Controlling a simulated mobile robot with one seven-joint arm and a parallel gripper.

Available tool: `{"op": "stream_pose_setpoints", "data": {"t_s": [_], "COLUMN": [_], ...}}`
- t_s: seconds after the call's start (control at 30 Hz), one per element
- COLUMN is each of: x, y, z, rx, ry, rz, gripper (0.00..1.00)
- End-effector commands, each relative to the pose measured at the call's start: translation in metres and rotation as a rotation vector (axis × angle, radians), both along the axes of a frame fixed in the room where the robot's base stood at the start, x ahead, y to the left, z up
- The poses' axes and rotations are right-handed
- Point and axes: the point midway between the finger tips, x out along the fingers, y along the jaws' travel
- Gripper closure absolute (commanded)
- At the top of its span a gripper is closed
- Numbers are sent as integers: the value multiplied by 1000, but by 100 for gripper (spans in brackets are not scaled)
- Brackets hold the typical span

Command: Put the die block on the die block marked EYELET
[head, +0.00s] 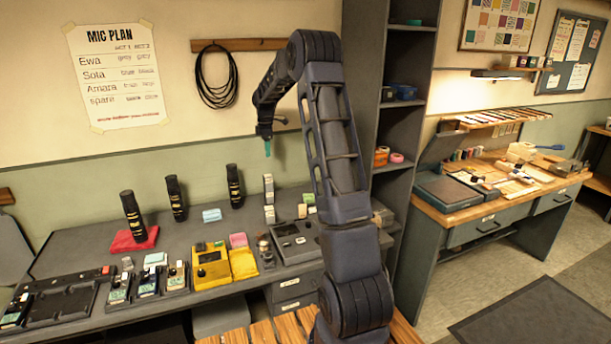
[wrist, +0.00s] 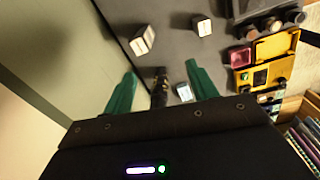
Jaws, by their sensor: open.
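My gripper (head: 266,148) hangs above the back of the grey bench, with its green fingers pointing down. In the wrist view its two fingers (wrist: 160,75) are apart, with nothing held between them. No block in either view carries a marking that I can read as EYELET, so I cannot tell which are the die blocks. A cream block (head: 521,152) lies on the wooden workbench at the right, among small tools. Small pale blocks on the grey bench show in the wrist view, one at the upper left (wrist: 143,40) and one at the top (wrist: 202,25).
Open floor with a dark mat (head: 535,315) lies at the lower right.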

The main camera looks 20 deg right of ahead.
Motion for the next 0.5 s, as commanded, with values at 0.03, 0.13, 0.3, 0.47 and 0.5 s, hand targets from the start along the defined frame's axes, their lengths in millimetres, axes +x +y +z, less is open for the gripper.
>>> {"op": "stream_pose_setpoints", "data": {"t_s": [0.03,0.13,0.3,0.47,0.5], "x": [-15,-43,-93,-143,-156], "y": [2,4,7,9,10], "z": [17,43,81,110,117], "rx": [-2,-2,4,16,20], "ry": [-13,-35,-72,-108,-117], "rz": [-36,-113,-245,-372,-404], "gripper": [42,42,42,42,42]}}
